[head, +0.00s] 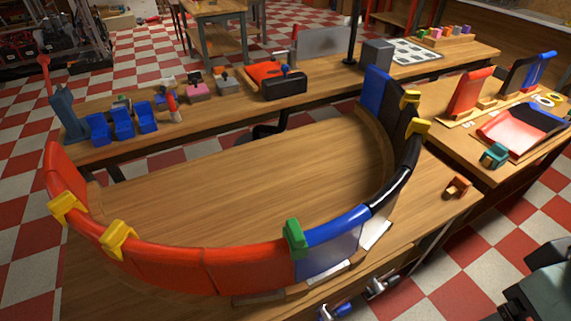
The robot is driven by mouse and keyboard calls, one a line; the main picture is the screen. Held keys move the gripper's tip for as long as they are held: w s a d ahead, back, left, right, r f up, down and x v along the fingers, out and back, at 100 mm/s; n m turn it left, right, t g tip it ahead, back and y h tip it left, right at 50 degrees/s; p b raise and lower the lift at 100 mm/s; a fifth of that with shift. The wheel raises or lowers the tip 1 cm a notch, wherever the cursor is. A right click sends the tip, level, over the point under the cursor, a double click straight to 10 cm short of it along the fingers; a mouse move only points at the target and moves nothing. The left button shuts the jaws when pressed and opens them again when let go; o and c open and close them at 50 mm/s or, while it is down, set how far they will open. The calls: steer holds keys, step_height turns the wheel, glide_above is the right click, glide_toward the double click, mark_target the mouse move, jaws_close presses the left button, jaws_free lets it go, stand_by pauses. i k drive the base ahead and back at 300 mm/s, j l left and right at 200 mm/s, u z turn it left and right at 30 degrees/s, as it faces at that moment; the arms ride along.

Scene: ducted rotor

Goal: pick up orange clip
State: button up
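The orange clip (457,187) is a small orange-brown, bracket-shaped piece. It lies on the wooden bench top at the right, near the bench corner and outside the curved ring wall. Nothing touches it and it is in full view. I cannot make out my gripper in the head view. A dark grey-green shape at the lower right edge may be part of my arm, but no fingertips show.
The ring wall (250,268) of red, blue and black segments carries yellow clips (118,240) and a green clip (295,237). A teal clip (495,155) and a red-and-blue curved panel (520,128) lie on the right bench. Bare wood surrounds the orange clip.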

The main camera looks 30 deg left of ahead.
mark_target(459, 183)
steer(key=i+l, duration=0.25)
steer(key=i, duration=0.2)
steer(key=i+l, duration=0.25)
steer(key=i, duration=0.25)
steer(key=i+l+u, duration=0.1)
steer(key=i+l, duration=0.15)
steer(key=i, duration=0.2)
steer(key=i+l, duration=0.25)
steer(key=i, duration=0.2)
